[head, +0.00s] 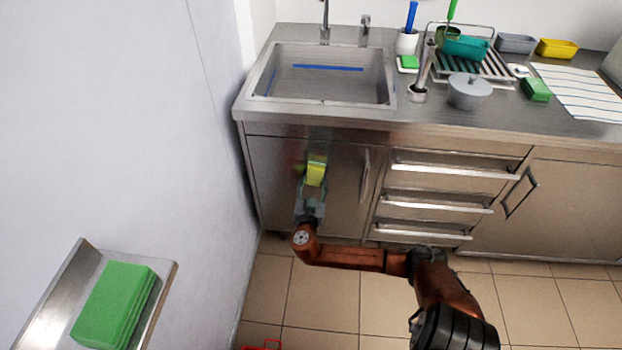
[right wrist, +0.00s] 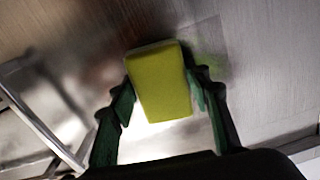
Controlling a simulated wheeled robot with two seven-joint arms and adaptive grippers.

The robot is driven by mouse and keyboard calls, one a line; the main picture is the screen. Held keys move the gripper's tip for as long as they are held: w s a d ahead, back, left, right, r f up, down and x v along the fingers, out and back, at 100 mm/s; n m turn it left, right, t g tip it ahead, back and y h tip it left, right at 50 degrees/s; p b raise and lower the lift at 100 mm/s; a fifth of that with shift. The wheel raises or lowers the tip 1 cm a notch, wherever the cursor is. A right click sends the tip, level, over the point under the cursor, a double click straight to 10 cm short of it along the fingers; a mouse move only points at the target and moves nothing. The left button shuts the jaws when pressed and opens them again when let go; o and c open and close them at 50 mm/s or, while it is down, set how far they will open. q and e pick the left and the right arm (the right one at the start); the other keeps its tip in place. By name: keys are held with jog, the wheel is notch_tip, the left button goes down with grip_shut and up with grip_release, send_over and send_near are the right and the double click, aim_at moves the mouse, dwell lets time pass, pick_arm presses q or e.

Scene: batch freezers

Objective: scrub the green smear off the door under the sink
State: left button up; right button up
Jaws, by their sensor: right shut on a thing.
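The metal door (head: 338,190) under the sink (head: 325,75) is shut, with a vertical bar handle on its right side. My right gripper (head: 314,178) is in front of the door and shut on a yellow sponge (head: 316,170). In the right wrist view the yellow sponge (right wrist: 160,83) sits between the two fingers, close to the door surface; I cannot tell whether it touches. A faint green smear (right wrist: 208,66) shows on the door (right wrist: 255,60) just right of the sponge. The left gripper is not in view.
Drawers (head: 435,185) with protruding bar handles stand right of the door. A wall shelf (head: 60,290) with green pads (head: 115,303) is at the lower left.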

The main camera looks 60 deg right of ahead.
jog(key=shift+s+d+r, duration=0.1)
jog(key=shift+s+d, duration=0.35)
jog(key=shift+s, duration=0.4)
jog(key=shift+s+d, duration=0.35)
jog(key=shift+s, duration=0.3)
jog(key=shift+w, duration=0.1)
jog(key=shift+w+a+f+b, duration=0.15)
jog(key=shift+w+a, duration=0.2)
jog(key=shift+w, duration=0.25)
jog(key=shift+w+a+f+b, duration=0.15)
jog(key=shift+w+a, duration=0.15)
jog(key=shift+w, duration=0.25)
jog(key=shift+w+a+r, duration=0.2)
jog(key=shift+w+a, duration=0.15)
jog(key=shift+w, duration=0.3)
jog(key=w+a+b, duration=0.1)
jog(key=w+b, duration=0.1)
jog(key=w, duration=0.1)
jog(key=shift+w+a, duration=0.1)
jog(key=shift+a, duration=0.3)
